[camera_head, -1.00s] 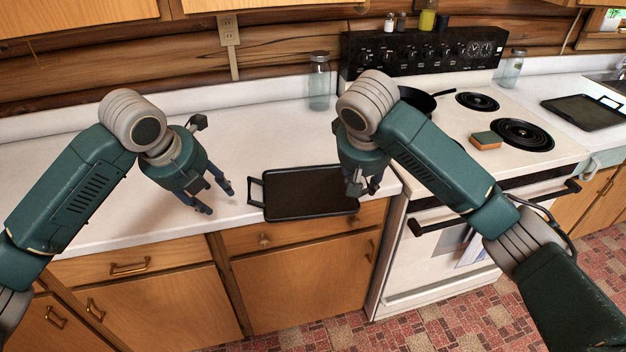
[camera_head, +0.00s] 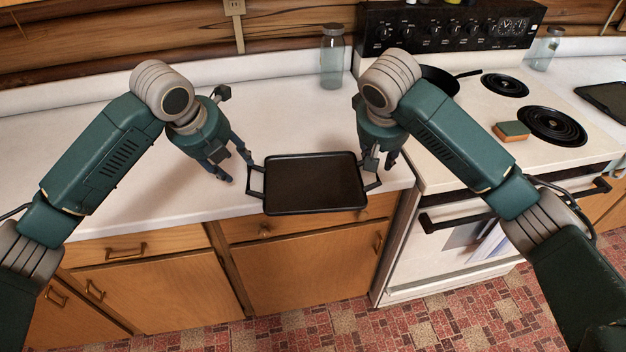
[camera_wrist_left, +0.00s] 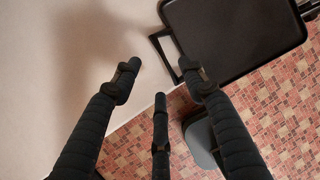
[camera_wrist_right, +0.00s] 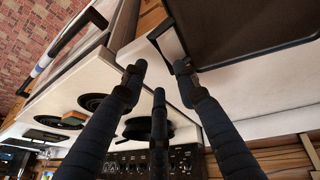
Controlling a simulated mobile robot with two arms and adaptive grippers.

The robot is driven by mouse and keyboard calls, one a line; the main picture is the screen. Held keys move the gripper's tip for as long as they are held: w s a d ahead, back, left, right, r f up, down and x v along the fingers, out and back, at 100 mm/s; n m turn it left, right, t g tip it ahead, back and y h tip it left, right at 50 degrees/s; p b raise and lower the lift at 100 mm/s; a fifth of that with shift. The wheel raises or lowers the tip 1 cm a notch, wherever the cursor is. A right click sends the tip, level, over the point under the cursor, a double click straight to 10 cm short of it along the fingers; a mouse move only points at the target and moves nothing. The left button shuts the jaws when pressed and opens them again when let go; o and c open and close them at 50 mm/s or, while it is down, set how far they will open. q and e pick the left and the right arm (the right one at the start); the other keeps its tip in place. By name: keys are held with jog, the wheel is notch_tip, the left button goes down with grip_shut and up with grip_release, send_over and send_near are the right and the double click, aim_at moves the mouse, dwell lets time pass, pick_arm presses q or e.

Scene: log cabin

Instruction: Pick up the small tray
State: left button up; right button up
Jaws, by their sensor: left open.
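That handle shows beyond the fingertips in the left wrist view (camera_wrist_left: 165,57). My right gripper (camera_head: 381,164) is at the right handle (camera_head: 373,184), and its fingers look spread with nothing clearly between them. The tray and handle also show in the right wrist view (camera_wrist_right: 235,25); contact cannot be told.
A second dark tray (camera_head: 606,98) lies on the far right counter. The stove (camera_head: 480,125) holds a pan (camera_head: 440,80) and a sponge (camera_head: 512,131). A glass jar (camera_head: 332,58) stands behind. The counter (camera_head: 120,140) on the left is clear.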

pick_arm(q)
jog(key=x, duration=0.8)
jog(key=shift+f, duration=0.1)
pick_arm(e)
jog(key=x, duration=0.8)
pick_arm(q)
jog(key=c, duration=0.6)
pick_arm(e)
jog(key=c, duration=0.6)
pick_arm(q)
grip_shut()
pick_arm(e)
grip_shut()
